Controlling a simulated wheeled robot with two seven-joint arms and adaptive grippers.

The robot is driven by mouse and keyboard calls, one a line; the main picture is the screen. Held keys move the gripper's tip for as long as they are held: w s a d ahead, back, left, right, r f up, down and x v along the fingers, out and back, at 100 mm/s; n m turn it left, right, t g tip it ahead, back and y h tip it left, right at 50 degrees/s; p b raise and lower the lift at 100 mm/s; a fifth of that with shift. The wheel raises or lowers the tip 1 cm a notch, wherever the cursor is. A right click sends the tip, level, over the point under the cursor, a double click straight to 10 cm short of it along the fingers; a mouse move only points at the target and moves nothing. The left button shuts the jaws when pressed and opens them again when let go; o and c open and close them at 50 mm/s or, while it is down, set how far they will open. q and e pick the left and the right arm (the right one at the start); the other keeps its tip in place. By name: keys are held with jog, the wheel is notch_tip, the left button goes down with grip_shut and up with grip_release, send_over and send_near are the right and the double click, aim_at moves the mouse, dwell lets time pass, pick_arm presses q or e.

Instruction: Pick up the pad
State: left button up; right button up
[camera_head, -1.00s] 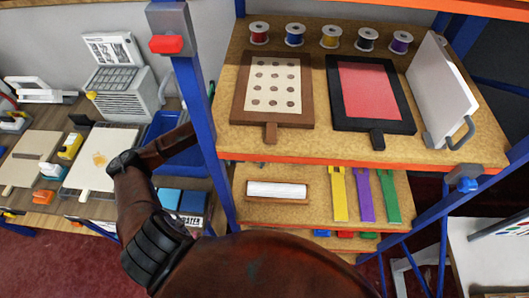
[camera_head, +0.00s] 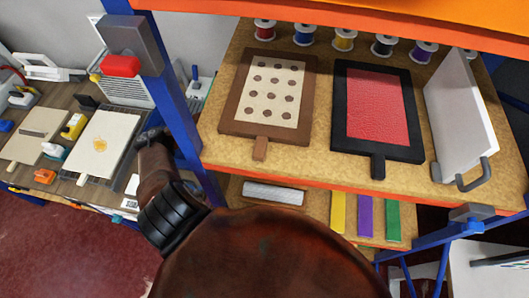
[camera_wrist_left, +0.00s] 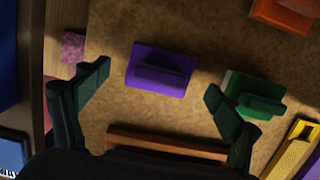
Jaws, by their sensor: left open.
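In the left wrist view, a purple block (camera_wrist_left: 160,70) with a dark raised grip lies on a brown, cork-like surface. It looks like a pad. My left gripper (camera_wrist_left: 158,88) is open and empty, with one dark finger on each side of the purple block and a gap on both sides. A similar green block (camera_wrist_left: 250,95) lies just beyond the right finger. In the head view my left gripper is hidden. A red panel in a black frame (camera_head: 378,105) and a dotted panel in a brown frame (camera_head: 270,92) lie on the upper shelf. My right gripper is not in view.
In the left wrist view, a brown wooden bar (camera_wrist_left: 165,143) lies close below the fingers, a yellow piece (camera_wrist_left: 296,148) at right and an orange piece (camera_wrist_left: 284,14) at top right. In the head view, a blue post (camera_head: 172,85) stands at the shelf's left and several spools line its back.

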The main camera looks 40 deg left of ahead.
pick_arm(q)
notch_tip(320, 180, down, 3)
jog(key=shift+w+a+r, duration=0.1)
jog(key=shift+w+r, duration=0.05)
jog(key=c, duration=1.4)
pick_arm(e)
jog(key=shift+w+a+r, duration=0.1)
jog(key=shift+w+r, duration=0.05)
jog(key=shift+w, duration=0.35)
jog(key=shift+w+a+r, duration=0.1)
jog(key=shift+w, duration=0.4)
